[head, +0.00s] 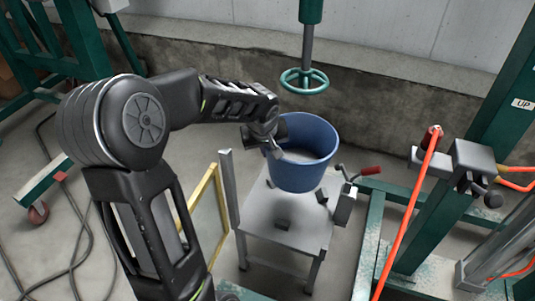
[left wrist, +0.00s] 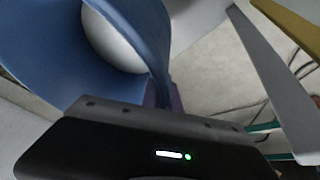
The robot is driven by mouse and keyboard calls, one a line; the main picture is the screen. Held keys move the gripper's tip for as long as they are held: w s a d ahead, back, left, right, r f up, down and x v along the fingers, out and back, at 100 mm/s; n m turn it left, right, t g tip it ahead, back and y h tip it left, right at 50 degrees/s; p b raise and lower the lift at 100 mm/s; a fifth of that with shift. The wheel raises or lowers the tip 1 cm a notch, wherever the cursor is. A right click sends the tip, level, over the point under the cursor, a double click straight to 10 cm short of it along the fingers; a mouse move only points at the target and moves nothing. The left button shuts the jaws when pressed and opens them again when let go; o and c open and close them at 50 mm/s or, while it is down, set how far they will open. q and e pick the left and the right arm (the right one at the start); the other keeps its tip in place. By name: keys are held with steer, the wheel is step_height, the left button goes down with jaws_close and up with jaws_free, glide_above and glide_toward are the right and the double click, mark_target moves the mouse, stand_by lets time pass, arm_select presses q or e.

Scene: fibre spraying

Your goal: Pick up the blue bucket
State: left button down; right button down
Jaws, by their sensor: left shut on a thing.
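The blue bucket (head: 303,172) is upright at the far end of a small grey metal stand in the head view. I cannot tell whether its base touches the stand. My left gripper (head: 272,145) is at the bucket's left rim, shut on its wall. In the left wrist view the bucket (left wrist: 50,55) fills the upper left, with its pale inside bottom showing. The gripper's fingertips are mostly hidden behind the wrist housing and the rim. My right gripper is not in view.
The grey stand (head: 300,235) has a bare near surface with small blocks. A green handwheel (head: 304,81) hangs above the bucket. A green frame with an orange hose (head: 405,215) stands to the right. A yellow-edged panel (head: 207,215) leans at the left.

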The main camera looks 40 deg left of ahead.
arm_select(q)
steer(key=shift+w+r+p, duration=0.1)
steer(key=shift+r+p, duration=0.2)
steer(key=shift+r, duration=1)
